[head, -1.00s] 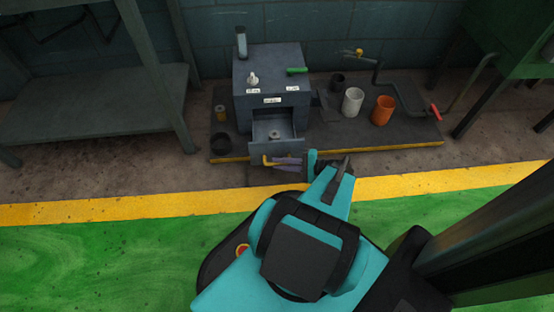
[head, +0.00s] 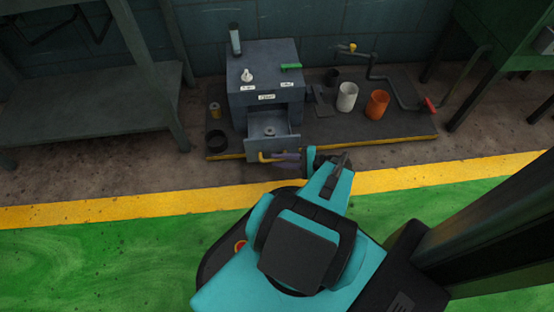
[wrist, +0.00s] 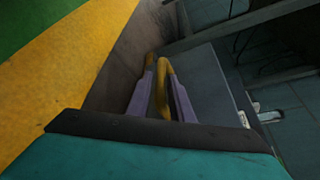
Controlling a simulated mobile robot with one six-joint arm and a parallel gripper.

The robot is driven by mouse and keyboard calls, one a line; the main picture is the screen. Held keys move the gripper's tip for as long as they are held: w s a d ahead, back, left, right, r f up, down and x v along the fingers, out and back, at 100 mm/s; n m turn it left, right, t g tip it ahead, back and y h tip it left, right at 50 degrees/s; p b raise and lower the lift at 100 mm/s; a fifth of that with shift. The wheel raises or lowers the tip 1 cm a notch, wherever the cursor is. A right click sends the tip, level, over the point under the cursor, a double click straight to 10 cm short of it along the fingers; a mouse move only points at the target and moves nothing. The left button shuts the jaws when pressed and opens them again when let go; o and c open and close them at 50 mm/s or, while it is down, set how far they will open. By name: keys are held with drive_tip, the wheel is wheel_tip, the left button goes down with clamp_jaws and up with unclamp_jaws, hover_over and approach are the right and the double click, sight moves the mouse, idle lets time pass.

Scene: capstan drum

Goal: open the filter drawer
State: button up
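The filter drawer (head: 285,131) is pulled well out of the front of the grey cabinet (head: 246,76). A small round piece lies inside it. A yellow handle (head: 264,157) sits on the drawer front. My gripper (head: 283,156) reaches this handle from the right, with its purple fingers level with it. The exact contact is small and partly hidden.
A white cup (head: 347,96), an orange cup (head: 377,104) and a pipe with a red-ended handle (head: 429,105) stand right of the cabinet on a dark platform (head: 330,133). A dark bench (head: 100,95) stands at left. The green floor (head: 90,255) in front is clear.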

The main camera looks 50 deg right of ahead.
drive_tip(key=p+v, duration=0.3)
drive_tip(key=v, duration=0.9)
drive_tip(key=shift+s+d+p, duration=0.2)
drive_tip(key=shift+s+p, duration=0.05)
drive_tip(key=shift+p, duration=0.05)
